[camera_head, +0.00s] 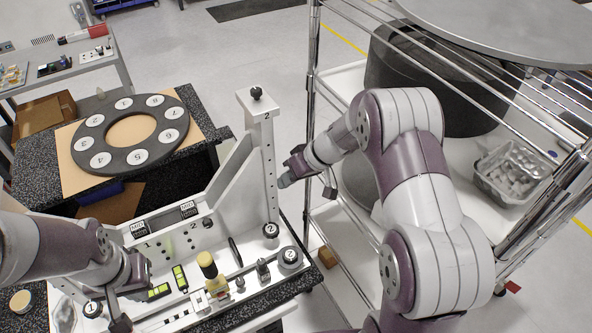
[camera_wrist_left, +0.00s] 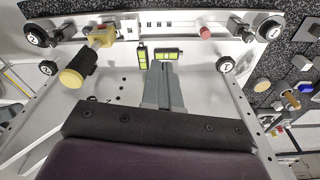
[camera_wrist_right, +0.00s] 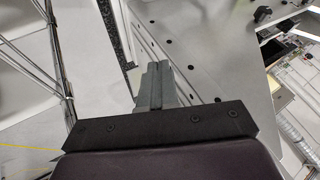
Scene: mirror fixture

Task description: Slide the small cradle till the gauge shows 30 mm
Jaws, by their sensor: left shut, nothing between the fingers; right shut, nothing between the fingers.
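The white fixture (camera_head: 225,200) stands on a dark speckled bench. A yellow block (camera_head: 217,287) with a yellow-capped handle (camera_head: 206,262) sits on its front rail; it also shows in the left wrist view (camera_wrist_left: 102,36). I cannot tell for sure which part is the small cradle. Two small dark display boxes (camera_head: 138,228) (camera_head: 188,210) sit on the upright plate; their readings are illegible. My right gripper (camera_head: 283,181) is shut and empty beside the tall post.
A tall white post (camera_head: 263,150) marked 2 rises at the fixture's right end. A numbered ring (camera_head: 130,132) lies on a board behind. A wire shelf rack (camera_head: 330,110) stands close on the right.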

